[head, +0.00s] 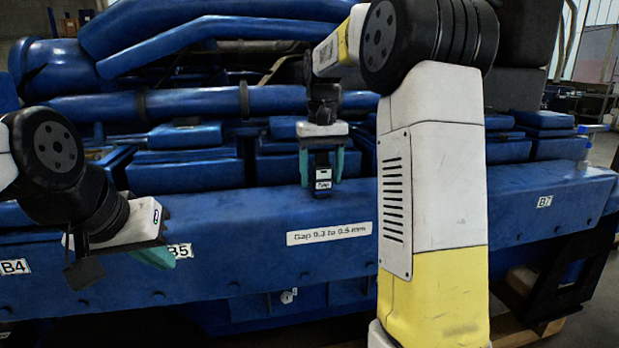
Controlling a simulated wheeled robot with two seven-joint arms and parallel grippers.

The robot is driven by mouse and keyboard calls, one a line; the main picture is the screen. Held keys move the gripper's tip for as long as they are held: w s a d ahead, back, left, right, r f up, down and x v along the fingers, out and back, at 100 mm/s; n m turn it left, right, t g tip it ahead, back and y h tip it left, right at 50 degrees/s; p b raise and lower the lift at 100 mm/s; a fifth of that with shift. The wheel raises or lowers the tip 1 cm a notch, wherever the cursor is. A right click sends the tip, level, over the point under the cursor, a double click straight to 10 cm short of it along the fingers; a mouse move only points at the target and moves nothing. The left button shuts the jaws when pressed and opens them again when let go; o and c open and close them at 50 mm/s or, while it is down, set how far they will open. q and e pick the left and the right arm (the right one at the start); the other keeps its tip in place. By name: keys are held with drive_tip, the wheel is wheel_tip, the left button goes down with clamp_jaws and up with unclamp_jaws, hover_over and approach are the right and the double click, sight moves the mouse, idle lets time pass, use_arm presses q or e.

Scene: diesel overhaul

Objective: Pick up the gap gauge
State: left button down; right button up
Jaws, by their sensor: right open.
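The gap gauge (322,180) is a small dark upright device with a pale display and a "Gap" label. It stands at the blue engine's ledge, in the middle of the head view. My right gripper (321,165) points down over it, with one teal finger on each side. The fingers are open, and narrow gaps show between them and the gauge. My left gripper (158,256) is low at the left, in front of the ledge and away from the gauge. Its teal fingertips show only in part, so its opening is unclear.
The long blue ledge (240,210) carries labels B4, B5, B7 and a sign (329,233) reading "Gap 0.3 to 0.5 mm". Blue covers (190,172) and thick pipes (200,105) rise behind it. My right arm hides part of the engine. A wooden pallet (525,325) lies at lower right.

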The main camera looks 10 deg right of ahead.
clamp_jaws()
drive_tip(key=shift+r, duration=0.1)
idle(0.4)
